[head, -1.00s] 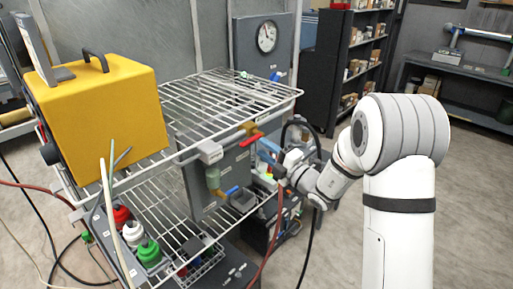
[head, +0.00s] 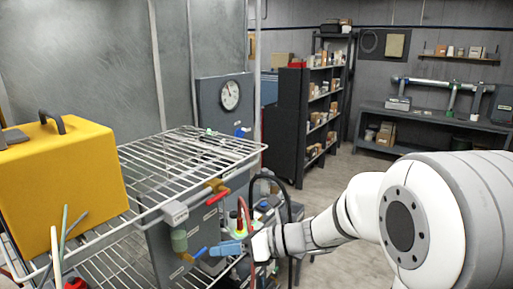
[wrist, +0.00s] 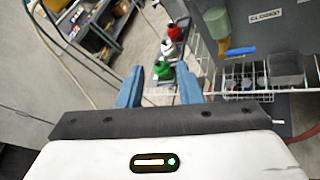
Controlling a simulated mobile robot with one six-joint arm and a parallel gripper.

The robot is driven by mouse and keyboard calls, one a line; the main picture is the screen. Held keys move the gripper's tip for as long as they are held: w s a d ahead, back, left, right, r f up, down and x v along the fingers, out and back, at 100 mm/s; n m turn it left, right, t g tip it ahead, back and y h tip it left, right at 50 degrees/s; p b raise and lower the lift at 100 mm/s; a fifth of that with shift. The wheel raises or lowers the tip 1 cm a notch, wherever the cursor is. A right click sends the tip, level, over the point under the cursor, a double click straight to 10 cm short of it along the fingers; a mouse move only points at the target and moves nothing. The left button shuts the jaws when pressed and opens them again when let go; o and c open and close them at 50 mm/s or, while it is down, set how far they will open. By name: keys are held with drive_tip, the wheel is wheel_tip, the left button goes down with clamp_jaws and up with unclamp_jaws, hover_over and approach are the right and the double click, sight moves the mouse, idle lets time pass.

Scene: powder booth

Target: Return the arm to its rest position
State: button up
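My arm (head: 445,220) reaches from the right of the head view toward the wire rack, with its wrist low in the middle. My gripper (head: 226,248) is beside the grey valve panel (head: 160,240), close to the panel's blue handle (head: 200,252); I cannot tell the exact gap. In the wrist view the two blue fingers of my gripper (wrist: 160,84) are spread apart with nothing between them. Beyond them are the blue handle (wrist: 240,51) and a yellow-green cup (wrist: 214,25), to the right.
A wire rack (head: 185,165) carries a yellow box (head: 65,185). A red handle (head: 217,196) sticks out at the panel's top. Red, white and green bottles (wrist: 163,70) stand beyond the fingers. Dark shelves (head: 320,110) and a bench (head: 430,115) are behind, with open floor before them.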

drive_tip(key=s+d+f+n+g+h+b, duration=0.1)
drive_tip(key=s+d+f+n+h, duration=0.3)
drive_tip(key=s+d+n+h, duration=0.6)
drive_tip(key=s+d+n+t+h+b, duration=0.1)
drive_tip(key=s+d+n+h, duration=0.4)
drive_tip(key=d+n, duration=0.7)
drive_tip(key=n+t, duration=0.1)
drive_tip(key=n, duration=0.2)
drive_tip(key=shift+f+t, duration=0.4)
drive_tip(key=shift+s, duration=0.1)
